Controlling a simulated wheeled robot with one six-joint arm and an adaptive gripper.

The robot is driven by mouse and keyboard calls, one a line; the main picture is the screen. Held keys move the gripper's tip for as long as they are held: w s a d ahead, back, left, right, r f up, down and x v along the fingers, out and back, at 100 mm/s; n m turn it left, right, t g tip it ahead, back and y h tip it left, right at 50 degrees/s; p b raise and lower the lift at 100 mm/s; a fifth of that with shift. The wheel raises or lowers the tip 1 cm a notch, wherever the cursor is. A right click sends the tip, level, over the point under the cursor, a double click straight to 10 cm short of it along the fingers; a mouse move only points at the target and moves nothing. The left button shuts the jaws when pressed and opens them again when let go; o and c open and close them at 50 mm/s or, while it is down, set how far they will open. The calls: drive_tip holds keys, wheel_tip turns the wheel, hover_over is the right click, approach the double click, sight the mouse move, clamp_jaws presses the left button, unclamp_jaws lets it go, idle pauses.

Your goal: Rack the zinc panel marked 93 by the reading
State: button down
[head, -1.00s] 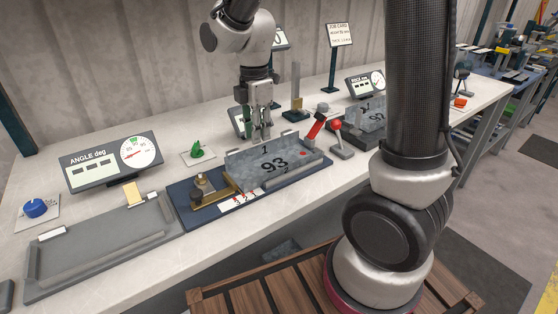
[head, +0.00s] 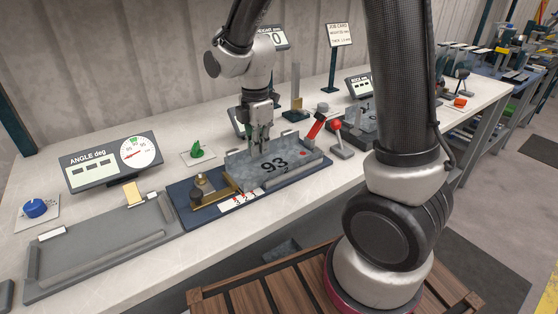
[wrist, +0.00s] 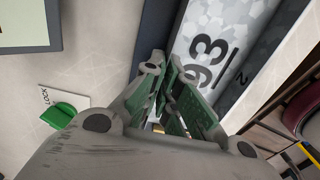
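The grey mottled zinc panel marked 93 (head: 300,153) sits in the dark blue fixture (head: 185,222) on the bench, its marked face toward the head camera. It also shows in the wrist view (wrist: 218,32), with its number on its side. My gripper (head: 260,148) points down at the panel's upper edge, left of its middle. In the wrist view my gripper (wrist: 160,68) has its green-padded fingers a little apart, the right one overlapping the panel. I cannot tell whether they touch it. The angle gauge (head: 110,160) stands at the left; its digits are too small to read.
A grey tray-like plate (head: 95,255) lies at the left. Near the panel are a green lock knob (head: 196,150), a red handle (head: 316,126) and a red-ball lever (head: 340,140). A second gauge (head: 358,86) and a job card (head: 340,35) stand behind. A wooden slatted platform (head: 250,290) is below.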

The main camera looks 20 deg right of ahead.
idle(0.4)
drive_tip(key=shift+r, duration=3.8)
